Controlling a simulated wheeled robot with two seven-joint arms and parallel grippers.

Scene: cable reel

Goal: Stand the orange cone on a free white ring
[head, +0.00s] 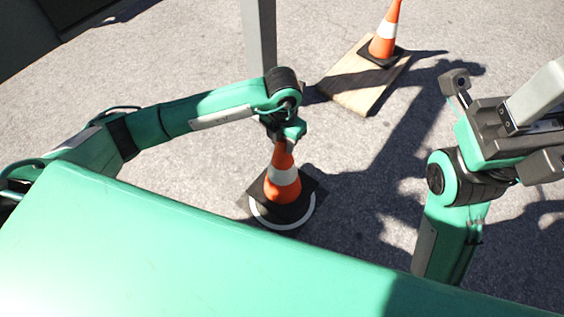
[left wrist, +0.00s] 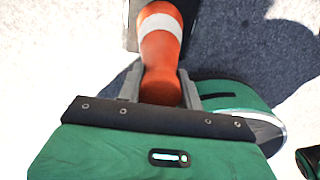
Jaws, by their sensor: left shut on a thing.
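An orange cone (head: 282,184) with a white band and a dark square base is upright in the head view. My left gripper (head: 282,138) is shut on its narrow top from above. The cone also shows in the left wrist view (left wrist: 160,60) between the two grey fingers. A white ring (head: 283,227) on the ground shows around the front and sides of the cone's base; its far part is hidden. I cannot tell whether the base touches the ground. My right gripper (head: 505,125) is at the right, away from the cone; its jaw state is unclear.
A second orange cone (head: 386,35) stands on a wooden board (head: 352,82) at the back right. A grey post (head: 259,35) rises behind my left gripper. The grey asphalt (head: 185,155) is clear to the left of the held cone. Dark shadows cross the ground at the right.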

